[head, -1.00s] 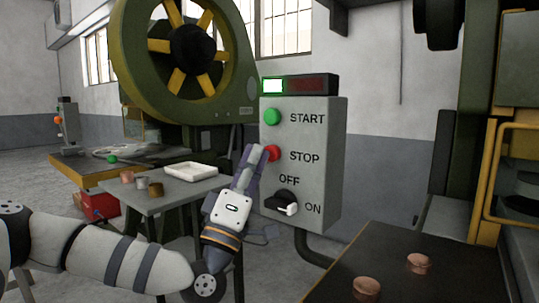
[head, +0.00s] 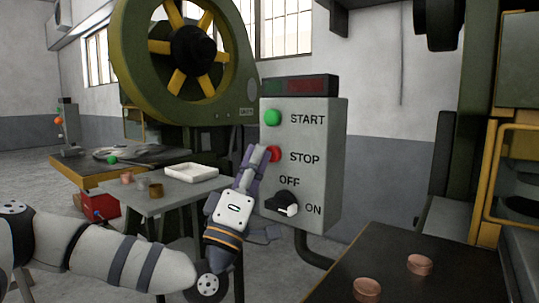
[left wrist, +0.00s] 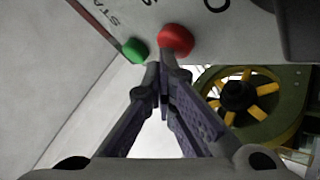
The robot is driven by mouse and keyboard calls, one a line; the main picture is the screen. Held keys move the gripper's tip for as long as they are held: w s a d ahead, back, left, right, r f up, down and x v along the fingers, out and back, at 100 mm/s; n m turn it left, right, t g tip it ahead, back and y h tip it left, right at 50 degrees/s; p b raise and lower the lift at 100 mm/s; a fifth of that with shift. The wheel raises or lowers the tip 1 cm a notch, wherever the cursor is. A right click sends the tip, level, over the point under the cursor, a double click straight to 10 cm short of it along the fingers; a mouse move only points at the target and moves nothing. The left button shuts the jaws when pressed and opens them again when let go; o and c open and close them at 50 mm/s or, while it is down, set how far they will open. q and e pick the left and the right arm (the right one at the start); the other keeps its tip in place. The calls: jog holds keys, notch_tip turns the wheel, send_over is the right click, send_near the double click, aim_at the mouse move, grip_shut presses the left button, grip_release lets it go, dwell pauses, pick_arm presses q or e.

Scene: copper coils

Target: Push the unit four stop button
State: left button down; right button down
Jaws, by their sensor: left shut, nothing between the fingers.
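A grey control box (head: 330,150) carries a green START button (head: 272,117), a red STOP button (head: 275,154) and a black OFF/ON knob (head: 285,203) with a white lever. No unit number is readable on it. My left gripper (head: 256,150) is shut and empty, its fingertips right beside the left edge of the STOP button. In the left wrist view the shut fingertips (left wrist: 160,72) lie just below the red button (left wrist: 176,40), with the green button (left wrist: 135,49) to the left. I cannot tell whether they touch the button. My right gripper is not in view.
An indicator strip (head: 298,88) tops the box, its left part dark. A dark table (head: 400,268) with copper pieces (head: 367,289) stands at lower right. A small table (head: 160,203) with a white tray (head: 191,172) stands at left, before a green press with a flywheel (head: 180,50).

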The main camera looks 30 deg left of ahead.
pick_arm(q)
jog(key=shift+s+p, duration=0.4)
jog(key=shift+s, duration=0.35)
jog(key=shift+s+a+p, duration=0.2)
jog(key=shift+s+p, duration=1)
jog(key=shift+s, duration=1.3)
